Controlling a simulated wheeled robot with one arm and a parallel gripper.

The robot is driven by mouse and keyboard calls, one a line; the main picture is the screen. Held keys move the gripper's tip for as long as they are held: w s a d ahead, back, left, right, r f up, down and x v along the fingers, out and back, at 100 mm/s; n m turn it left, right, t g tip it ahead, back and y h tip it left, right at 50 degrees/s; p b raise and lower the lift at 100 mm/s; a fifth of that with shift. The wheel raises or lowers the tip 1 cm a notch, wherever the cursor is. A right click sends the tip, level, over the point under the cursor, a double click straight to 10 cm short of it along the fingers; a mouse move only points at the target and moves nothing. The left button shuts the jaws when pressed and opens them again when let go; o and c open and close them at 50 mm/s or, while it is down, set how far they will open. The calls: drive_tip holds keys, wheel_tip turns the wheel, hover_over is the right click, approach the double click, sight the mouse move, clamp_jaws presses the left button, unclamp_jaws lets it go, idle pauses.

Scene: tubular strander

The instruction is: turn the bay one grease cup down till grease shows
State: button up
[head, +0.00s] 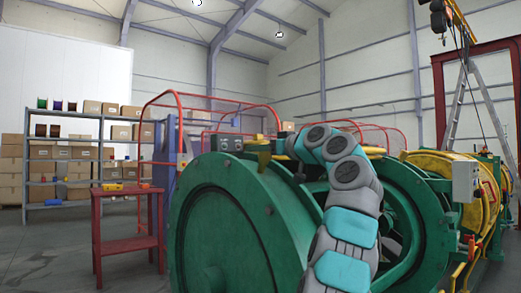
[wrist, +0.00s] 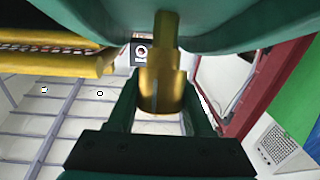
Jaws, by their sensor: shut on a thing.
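The brass grease cup (wrist: 162,85) is in the middle of the wrist view, a stepped cylinder whose narrow end meets a green machine surface (wrist: 225,32). My gripper (wrist: 160,98) has its two dark green fingers on either side of the cup and is shut on it. No grease can be made out around the cup. In the head view my arm bends over the large green strander (head: 232,225); my gripper and the cup are hidden there or too small to tell.
Yellow bars (wrist: 50,58) run close to my gripper at the left of the wrist view. Red guard rails (head: 215,100) stand behind the strander. A red table (head: 128,190) and shelving with boxes (head: 75,160) are at the left. Open floor (head: 60,250) lies at the front left.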

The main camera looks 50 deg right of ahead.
clamp_jaws()
drive_tip(key=shift+m+h+b, duration=0.65)
drive_tip(key=shift+m+h, duration=0.15)
drive_tip(key=shift+d+f+m+h+b, duration=0.1)
drive_tip(key=shift+d+m+h+b, duration=0.1)
drive_tip(key=shift+m+h+b, duration=0.35)
drive_tip(key=shift+d+m+g+h, duration=0.1)
drive_tip(key=shift+m+g+h, duration=0.4)
drive_tip(key=shift+m+h, duration=0.35)
